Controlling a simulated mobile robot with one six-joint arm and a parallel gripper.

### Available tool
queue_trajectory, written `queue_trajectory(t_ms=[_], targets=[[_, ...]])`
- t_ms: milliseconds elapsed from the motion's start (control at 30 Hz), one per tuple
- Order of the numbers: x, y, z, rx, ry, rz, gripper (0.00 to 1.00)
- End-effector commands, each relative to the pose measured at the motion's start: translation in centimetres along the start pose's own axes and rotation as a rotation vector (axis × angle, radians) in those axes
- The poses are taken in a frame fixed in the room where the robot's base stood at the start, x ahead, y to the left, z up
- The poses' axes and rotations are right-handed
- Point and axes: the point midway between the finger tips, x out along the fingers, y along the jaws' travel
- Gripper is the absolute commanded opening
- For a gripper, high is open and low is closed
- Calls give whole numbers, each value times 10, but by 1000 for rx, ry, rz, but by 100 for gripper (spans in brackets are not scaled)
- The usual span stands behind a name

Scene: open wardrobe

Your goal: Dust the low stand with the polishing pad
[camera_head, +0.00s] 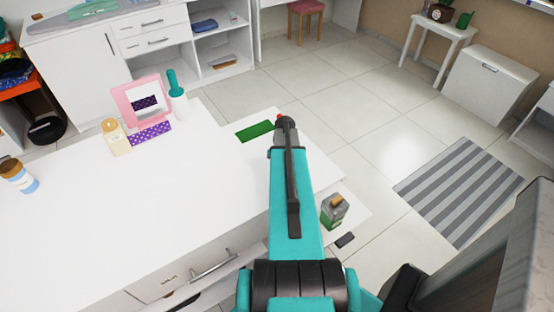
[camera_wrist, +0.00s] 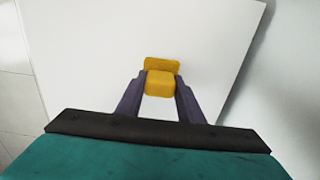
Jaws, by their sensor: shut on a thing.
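The polishing pad (camera_wrist: 160,82), a yellow block with a wider flat end, sits between the fingers of my gripper (camera_wrist: 162,88) in the wrist view. My gripper is shut on it. The pad is over a plain white flat top (camera_wrist: 95,60), which looks like the low stand; I cannot tell whether it touches. In the head view the low white stand (camera_head: 346,192) shows beside the taller white dresser, partly covered by my teal arm. My fingers and the pad are hidden behind the arm there.
The white dresser (camera_head: 200,190) carries a pink frame (camera_head: 137,88), a teal-topped bottle (camera_head: 177,95) and jars. A striped rug (camera_head: 460,192) lies on open floor at right.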

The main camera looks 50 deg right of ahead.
Motion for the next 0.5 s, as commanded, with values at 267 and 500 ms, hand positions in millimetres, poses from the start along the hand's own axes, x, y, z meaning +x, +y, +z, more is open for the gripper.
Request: queue_trajectory(t_ms=[267, 500], targets=[[0, -25, 6, -1, 0, -1, 13], [-34, -27, 3, -7, 1, 0, 13]])
